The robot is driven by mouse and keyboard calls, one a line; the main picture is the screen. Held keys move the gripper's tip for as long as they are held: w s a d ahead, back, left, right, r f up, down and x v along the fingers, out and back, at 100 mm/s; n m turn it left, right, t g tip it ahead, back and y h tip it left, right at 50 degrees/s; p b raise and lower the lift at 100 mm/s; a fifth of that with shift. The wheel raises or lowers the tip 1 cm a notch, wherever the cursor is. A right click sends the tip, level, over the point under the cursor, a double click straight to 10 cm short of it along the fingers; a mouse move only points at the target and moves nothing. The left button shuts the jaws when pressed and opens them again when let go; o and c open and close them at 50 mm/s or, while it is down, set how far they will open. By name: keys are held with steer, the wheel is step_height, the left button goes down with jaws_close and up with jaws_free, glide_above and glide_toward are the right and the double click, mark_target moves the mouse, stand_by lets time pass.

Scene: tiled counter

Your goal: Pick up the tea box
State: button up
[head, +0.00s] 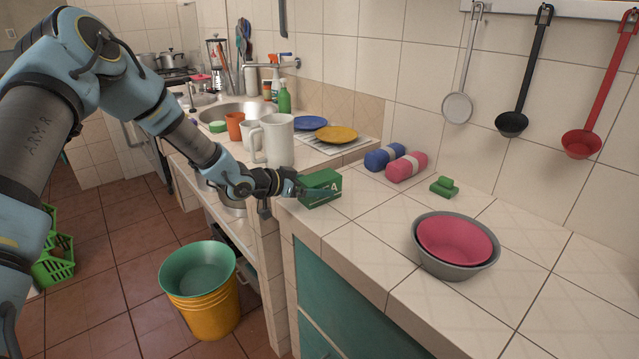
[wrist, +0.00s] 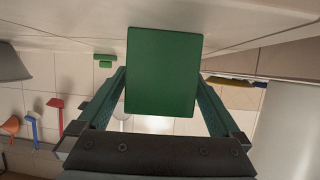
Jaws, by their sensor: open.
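The tea box (head: 322,187) is a green box with white letters, on the tiled counter near its front edge. In the wrist view the green box (wrist: 163,72) fills the upper middle, between the two fingers. My gripper (head: 300,190) reaches the box from the left in the head view, and a finger covers part of its lettered face. The gripper is open, with one finger on each side of the box in the wrist view. I cannot tell whether either finger touches it.
A white pitcher (head: 278,141) stands left of the box, behind my wrist. Blue (head: 382,157) and pink (head: 406,167) rolls lie behind. A green sponge-like stack (head: 444,187) and nested bowls (head: 455,243) are to the right. A bucket (head: 199,288) stands on the floor. The counter between box and bowls is clear.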

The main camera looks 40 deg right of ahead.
steer(key=shift+x, duration=0.9)
steer(key=shift+c, duration=0.2)
steer(key=c, duration=1.3)
